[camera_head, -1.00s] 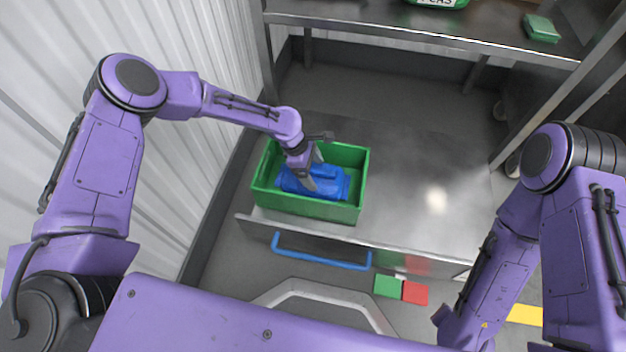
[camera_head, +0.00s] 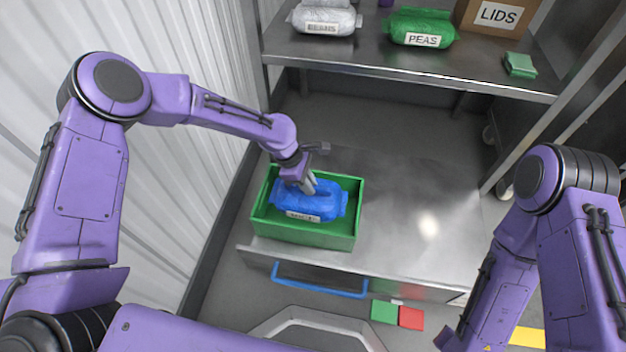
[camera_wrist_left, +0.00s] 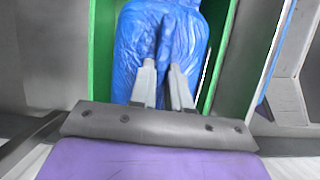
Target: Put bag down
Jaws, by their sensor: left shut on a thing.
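A blue bag (camera_head: 318,207) with a white label is in or just above the green crate (camera_head: 300,236); I cannot tell whether it rests on the crate floor. My left gripper (camera_head: 308,188) comes down from above and is shut on a pinched fold of the bag. In the left wrist view the two fingers (camera_wrist_left: 162,85) hold that fold, and the blue bag (camera_wrist_left: 135,45) lies between the green walls. The crate stands on the low steel surface, at its left end. My right gripper is not in view; only the right arm shows.
A steel shelf (camera_head: 420,75) at the back holds a white BEANS bag (camera_head: 325,20), a green PEAS bag (camera_head: 421,28), a LIDS box (camera_head: 497,14) and a small green stack (camera_head: 520,65). A blue handle (camera_head: 320,283) is at the front. The steel surface (camera_head: 420,190) right of the crate is clear.

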